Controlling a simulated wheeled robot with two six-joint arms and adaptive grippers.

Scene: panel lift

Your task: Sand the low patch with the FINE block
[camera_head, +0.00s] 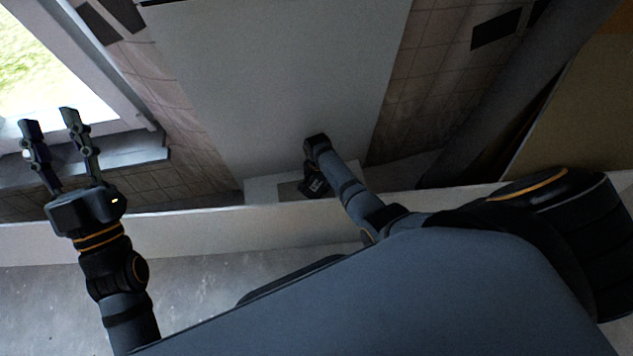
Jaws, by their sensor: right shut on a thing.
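A tall grey panel (275,75) stands against the tiled wall. At its foot is a paler strip (258,187) with a darker grey rectangle (288,189) on it, which may be the low patch. My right gripper (312,184) is beside this rectangle, low at the panel's foot. It is shut on a block, which is mostly hidden in dark shapes; I cannot read whether it is the FINE one. I cannot tell whether it touches the surface. My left gripper (52,150) is open and empty at the left, in front of the window sill.
A bright window (45,70) with a sill (140,148) is at the upper left. A pale horizontal ledge (190,226) crosses below the panel. A brown board (585,110) leans at the right. Concrete floor (215,285) shows at the lower left. My own body covers the lower right.

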